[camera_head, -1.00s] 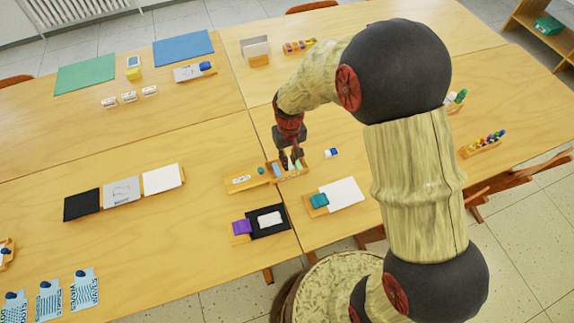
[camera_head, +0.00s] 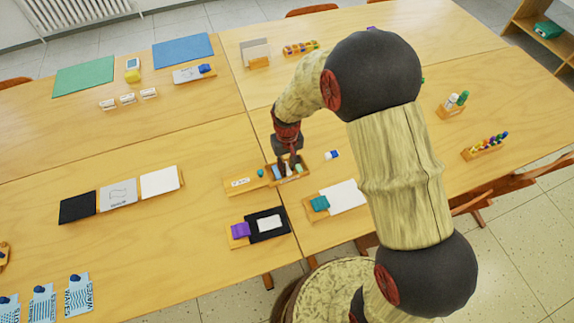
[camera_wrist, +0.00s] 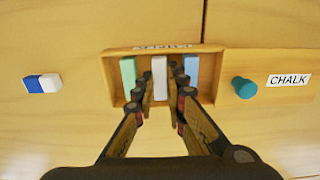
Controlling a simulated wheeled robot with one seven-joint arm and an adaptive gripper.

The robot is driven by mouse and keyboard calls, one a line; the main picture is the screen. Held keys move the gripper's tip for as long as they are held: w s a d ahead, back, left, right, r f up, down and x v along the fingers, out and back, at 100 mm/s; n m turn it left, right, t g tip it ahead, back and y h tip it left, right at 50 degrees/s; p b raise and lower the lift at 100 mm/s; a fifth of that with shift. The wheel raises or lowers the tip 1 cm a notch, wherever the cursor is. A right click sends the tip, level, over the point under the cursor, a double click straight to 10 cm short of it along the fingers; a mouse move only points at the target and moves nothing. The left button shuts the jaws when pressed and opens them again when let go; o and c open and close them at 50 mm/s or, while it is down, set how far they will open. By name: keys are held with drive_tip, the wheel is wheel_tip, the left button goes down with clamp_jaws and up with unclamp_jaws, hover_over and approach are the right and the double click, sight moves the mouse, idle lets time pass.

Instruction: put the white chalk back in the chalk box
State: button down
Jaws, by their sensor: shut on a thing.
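The chalk box (camera_wrist: 231,60) is a shallow wooden tray. It also shows in the head view (camera_head: 306,161). In the wrist view, a green chalk (camera_wrist: 129,76) lies at its left and a blue chalk (camera_wrist: 191,70) at its right. The white chalk (camera_wrist: 160,72) is between them, lined up with both. My gripper (camera_wrist: 162,104) is shut on the white chalk's near end, over the box. I cannot tell if the chalk touches the box floor. In the head view my gripper (camera_head: 288,170) is down at the box.
A blue-and-white eraser (camera_wrist: 42,83) lies apart at left. A white pad (camera_head: 343,195) lies nearby in the head view.

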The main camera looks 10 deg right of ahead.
sight(289, 171)
drive_tip(key=c, duration=1.8)
unclamp_jaws()
